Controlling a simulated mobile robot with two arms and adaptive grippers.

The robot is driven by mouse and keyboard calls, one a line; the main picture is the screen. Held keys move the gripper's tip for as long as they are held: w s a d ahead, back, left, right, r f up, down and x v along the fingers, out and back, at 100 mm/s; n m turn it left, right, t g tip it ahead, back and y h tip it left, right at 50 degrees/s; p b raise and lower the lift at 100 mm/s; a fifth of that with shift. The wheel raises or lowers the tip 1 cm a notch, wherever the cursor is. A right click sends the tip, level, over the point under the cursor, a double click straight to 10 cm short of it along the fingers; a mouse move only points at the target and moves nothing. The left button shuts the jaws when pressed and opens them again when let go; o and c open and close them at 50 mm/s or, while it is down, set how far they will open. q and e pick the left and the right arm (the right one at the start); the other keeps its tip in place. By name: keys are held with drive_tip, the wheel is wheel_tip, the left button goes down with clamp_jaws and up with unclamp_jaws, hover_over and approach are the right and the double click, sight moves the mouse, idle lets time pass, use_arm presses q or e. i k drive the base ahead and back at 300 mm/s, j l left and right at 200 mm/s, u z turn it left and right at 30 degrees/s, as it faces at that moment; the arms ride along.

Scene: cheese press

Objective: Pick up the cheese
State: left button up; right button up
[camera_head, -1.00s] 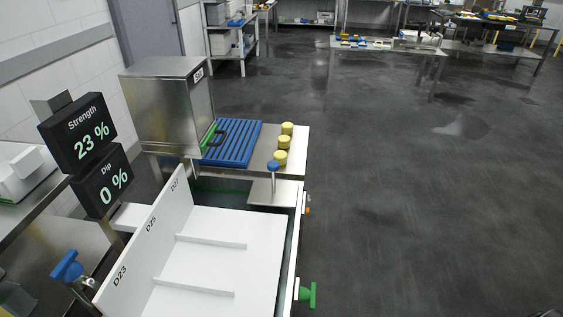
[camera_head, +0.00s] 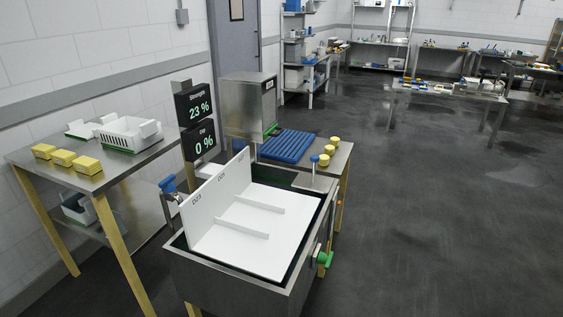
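Yellow cheese-like pieces stand in two places. Rectangular yellow blocks, the left block (camera_head: 43,151), the middle block (camera_head: 62,157) and the right block (camera_head: 87,165), lie in a row on the front part of the left steel table (camera_head: 135,163). Small round yellow pieces, the near one (camera_head: 324,160), the middle one (camera_head: 329,149) and the far one (camera_head: 335,141), stand in a row beside a blue ribbed rack (camera_head: 287,146). I cannot tell which are the task's cheese. Neither of my grippers shows.
A white perforated crate (camera_head: 128,134) sits on the left table behind the blocks. A steel basin with a white divided insert (camera_head: 270,244) stands in the middle. Black displays (camera_head: 194,104) read Strength 23 % and Dip 0 %. Dark floor (camera_head: 440,220) is clear on the right.

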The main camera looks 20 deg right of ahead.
sight(325, 160)
drive_tip(key=i+l+u, duration=0.1)
drive_tip(key=l+u, duration=0.15)
drive_tip(key=u, duration=0.25)
drive_tip(key=i+l+u, duration=0.1)
drive_tip(key=l+u, duration=0.25)
drive_tip(key=u, duration=0.15)
drive_tip(key=l+u, duration=0.3)
drive_tip(key=u, duration=0.2)
